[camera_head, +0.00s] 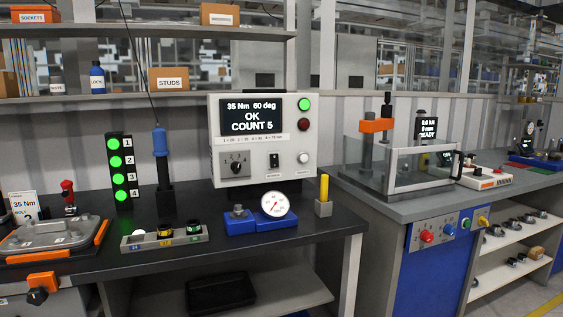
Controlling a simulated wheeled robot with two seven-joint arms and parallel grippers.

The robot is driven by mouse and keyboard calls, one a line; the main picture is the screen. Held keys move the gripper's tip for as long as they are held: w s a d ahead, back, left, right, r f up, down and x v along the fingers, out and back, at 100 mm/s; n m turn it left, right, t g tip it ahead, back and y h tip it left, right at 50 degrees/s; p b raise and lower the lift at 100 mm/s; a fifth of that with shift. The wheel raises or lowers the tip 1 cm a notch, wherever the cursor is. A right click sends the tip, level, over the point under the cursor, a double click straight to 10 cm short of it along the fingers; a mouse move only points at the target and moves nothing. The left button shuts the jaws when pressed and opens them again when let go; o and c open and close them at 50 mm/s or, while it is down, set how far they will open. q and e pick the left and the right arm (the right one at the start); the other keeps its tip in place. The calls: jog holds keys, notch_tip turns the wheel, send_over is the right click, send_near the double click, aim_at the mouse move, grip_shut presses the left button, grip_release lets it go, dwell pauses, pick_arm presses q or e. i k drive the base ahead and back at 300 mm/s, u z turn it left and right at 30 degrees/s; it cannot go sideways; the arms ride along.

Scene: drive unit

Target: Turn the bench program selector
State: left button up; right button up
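The program selector (236,165) is a black rotary knob on the lower left of the white controller box (213,140). Small numbers surround it, and the exact position of its pointer is too small to tell. The display (252,117) above it reads "35 Nm 60 deg", "OK" and "COUNT 5". A small legend strip sits under the display. A black switch (274,160) and a white button (303,157) are to the right of the knob. A green lamp (304,104) is lit, with a dark red lamp (304,124) below it. Neither of my grippers shows.
On the dark bench (330,222), a dial gauge (275,205) on a blue base, a socket tray (165,238) and a yellow-topped post (324,190) stand before the controller. A blue-handled tool (160,142) and lit lamp tower (122,170) stand left. A clear-guarded press (400,150) is right.

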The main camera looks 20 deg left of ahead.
aim_at(235, 167)
jog(key=u, duration=0.25)
jog(key=i, duration=1.05)
jog(key=u, duration=0.7)
